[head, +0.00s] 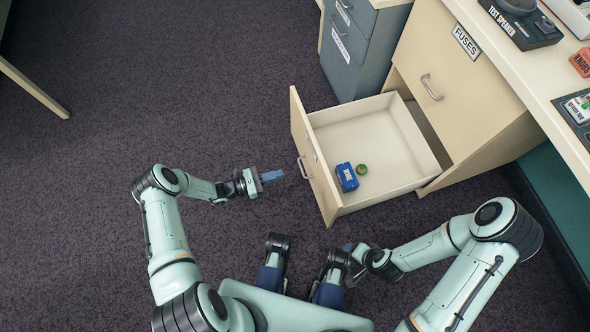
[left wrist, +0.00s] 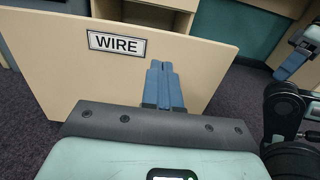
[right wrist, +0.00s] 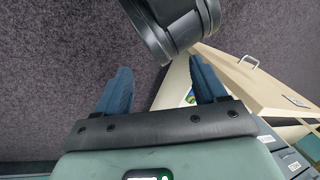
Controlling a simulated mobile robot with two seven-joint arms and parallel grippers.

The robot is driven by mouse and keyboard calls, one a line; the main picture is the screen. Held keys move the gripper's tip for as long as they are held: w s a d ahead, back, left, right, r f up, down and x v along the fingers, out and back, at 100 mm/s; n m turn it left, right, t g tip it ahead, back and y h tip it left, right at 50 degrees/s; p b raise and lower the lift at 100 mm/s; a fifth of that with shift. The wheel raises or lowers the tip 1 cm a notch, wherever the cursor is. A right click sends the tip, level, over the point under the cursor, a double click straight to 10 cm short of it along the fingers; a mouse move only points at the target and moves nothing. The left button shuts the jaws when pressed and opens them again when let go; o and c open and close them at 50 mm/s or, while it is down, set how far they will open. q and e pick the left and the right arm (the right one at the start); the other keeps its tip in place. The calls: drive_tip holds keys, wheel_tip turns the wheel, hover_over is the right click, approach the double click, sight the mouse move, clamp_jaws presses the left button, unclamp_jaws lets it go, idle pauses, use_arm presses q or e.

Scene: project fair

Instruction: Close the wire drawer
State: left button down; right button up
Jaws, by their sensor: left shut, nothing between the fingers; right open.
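The wire drawer is pulled out of the bottom of the beige cabinet. Its front panel (head: 318,165) has a metal handle (head: 303,168) and faces left in the head view. The left wrist view shows the "WIRE" label (left wrist: 117,43) on the panel. Inside the drawer lie a blue box (head: 346,177) and a small green and yellow round item (head: 362,169). My left gripper (head: 283,174) is shut and empty, pointing at the panel just outside it; I cannot tell if it touches. My right gripper (right wrist: 160,72) is open and empty, low in front of the drawer.
A drawer labelled "FUSES" (head: 453,80) is shut above. A grey cabinet (head: 350,50) stands behind the open drawer. The bench top (head: 500,50) at right holds a speaker tester (head: 520,22) and other items.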

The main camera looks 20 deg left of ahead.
sight(320, 162)
use_arm(q)
drive_tip(key=b+x, duration=0.1)
drive_tip(key=x, duration=1.2)
drive_tip(key=shift+d, duration=0.15)
use_arm(e)
drive_tip(key=shift+w+d+f+t, duration=0.2)
drive_tip(key=shift+w+d+f, duration=0.15)
drive_tip(key=shift+w, duration=0.25)
drive_tip(key=shift+w+d+f+t, duration=0.2)
drive_tip(key=shift+w+f, duration=0.2)
drive_tip(key=shift+w, duration=0.15)
use_arm(q)
drive_tip(key=shift+w+d, duration=0.1)
